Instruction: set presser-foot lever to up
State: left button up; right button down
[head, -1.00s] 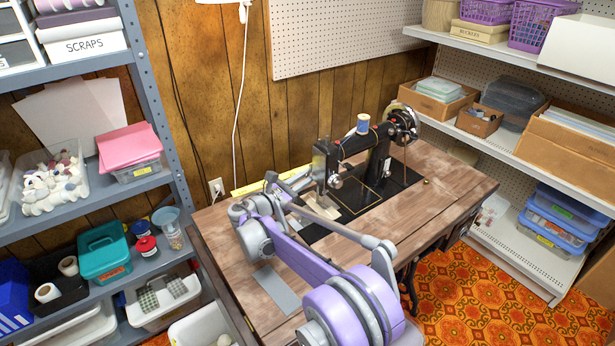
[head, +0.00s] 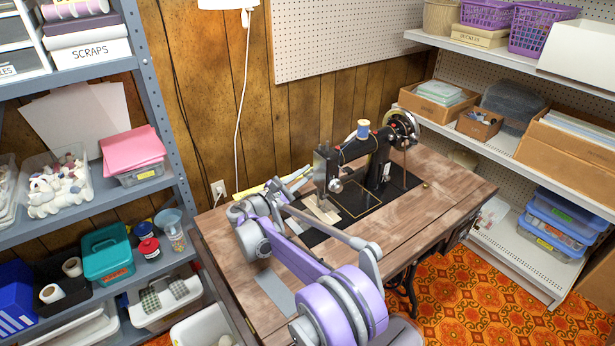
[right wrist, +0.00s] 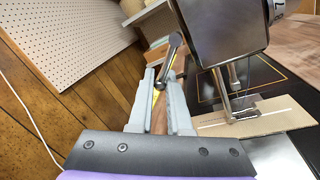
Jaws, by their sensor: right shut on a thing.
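The black sewing machine (head: 355,150) stands on the wooden table, with its head end toward the left. The presser-foot lever (right wrist: 171,47) is a grey metal bar with a rounded end, beside the machine's head (right wrist: 215,35) in the right wrist view. My right gripper (right wrist: 165,75) has its two pale fingers on either side of the lever and is shut on it. The presser foot (right wrist: 240,105) is at a beige piece (right wrist: 270,117) on the machine bed; I cannot tell whether they touch. In the head view, the lever is too small to make out. My left gripper is not in view.
The wooden table (head: 440,185) has bare top to the right of the machine. A grey shelf unit (head: 165,120) stands close on the left, and white shelves (head: 470,135) stand on the right. A pegboard (head: 340,35) hangs on the panelled wall behind.

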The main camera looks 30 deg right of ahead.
jog(key=shift+w+a+r+m+g+h+p, duration=0.1)
jog(key=shift+w+r+m+g+h+p, duration=0.45)
jog(key=shift+m, duration=1.65)
jog(key=shift+s+d+r+m+g+h+p, duration=0.1)
jog(key=shift+r+m+g+p, duration=0.15)
jog(key=shift+r+m+p, duration=1.35)
jog(key=shift+w+a+r+m+g+h+b, duration=0.1)
jog(key=shift+w+r+m+g+h, duration=0.25)
jog(key=shift+m, duration=2.45)
jog(key=c, duration=0.9)
grip_release()
jog(key=shift+s, duration=0.1)
jog(key=shift+o, duration=0.2)
jog(key=v, duration=1)
jog(key=shift+a+p, duration=0.4)
